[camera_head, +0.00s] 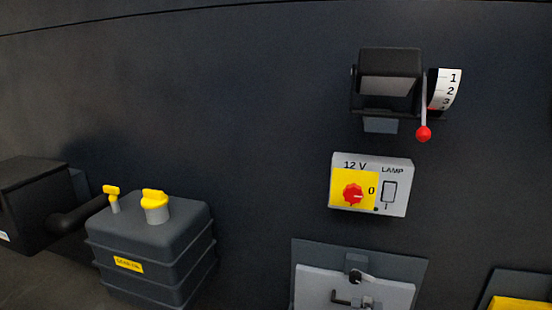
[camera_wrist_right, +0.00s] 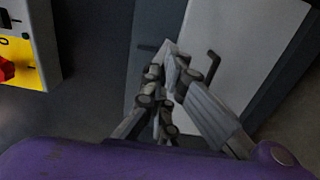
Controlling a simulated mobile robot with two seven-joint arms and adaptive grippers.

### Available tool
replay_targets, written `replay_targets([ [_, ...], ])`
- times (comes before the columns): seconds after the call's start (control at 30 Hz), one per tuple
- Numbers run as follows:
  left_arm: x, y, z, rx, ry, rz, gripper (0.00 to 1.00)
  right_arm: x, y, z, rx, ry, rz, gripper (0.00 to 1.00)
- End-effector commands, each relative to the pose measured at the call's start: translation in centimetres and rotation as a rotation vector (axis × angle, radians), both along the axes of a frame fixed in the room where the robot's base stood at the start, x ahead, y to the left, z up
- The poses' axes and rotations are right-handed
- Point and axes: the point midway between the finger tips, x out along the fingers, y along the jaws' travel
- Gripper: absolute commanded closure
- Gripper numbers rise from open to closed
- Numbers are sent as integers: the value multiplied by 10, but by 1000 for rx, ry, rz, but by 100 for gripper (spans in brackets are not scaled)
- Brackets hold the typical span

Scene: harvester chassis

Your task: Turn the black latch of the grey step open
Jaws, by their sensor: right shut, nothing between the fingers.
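The grey step (camera_head: 318,284) is folded up in a dark frame at the bottom of the head view, cut off by the picture's edge. A small black latch (camera_head: 355,275) sits at its top edge, with a light streak beside it. A black bent handle (camera_head: 341,298) is lower on its face. In the right wrist view the step (camera_wrist_right: 245,45) fills the upper right, with the bent handle (camera_wrist_right: 211,64) on it. My right gripper (camera_wrist_right: 172,55) is shut and empty, its fingertips over the step's edge. The latch seems hidden behind them; contact cannot be told. My left gripper is not in view.
A 12 V lamp switch box (camera_head: 371,184) is above the step, and a lever unit with a red knob (camera_head: 424,134) higher up. A ribbed dark tank (camera_head: 150,250) with yellow caps stands left. A yellow part (camera_head: 518,303) is at lower right. The wall between is bare.

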Motion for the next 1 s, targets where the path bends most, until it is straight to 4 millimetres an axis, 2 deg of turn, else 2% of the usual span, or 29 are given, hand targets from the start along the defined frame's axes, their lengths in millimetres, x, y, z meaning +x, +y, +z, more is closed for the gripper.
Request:
replay_targets([
  [0.2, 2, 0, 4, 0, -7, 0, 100, 29, -8, 2, -1, -2, 1, 100],
  [0.4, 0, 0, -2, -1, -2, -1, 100, 47, -13, 0, 0, 0, 0, 100],
  [0.6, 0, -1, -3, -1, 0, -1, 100, 54, -15, 2, 0, -2, 0, 100],
  [1.0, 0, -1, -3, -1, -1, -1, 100, 56, -17, 7, -2, -10, -1, 100],
])
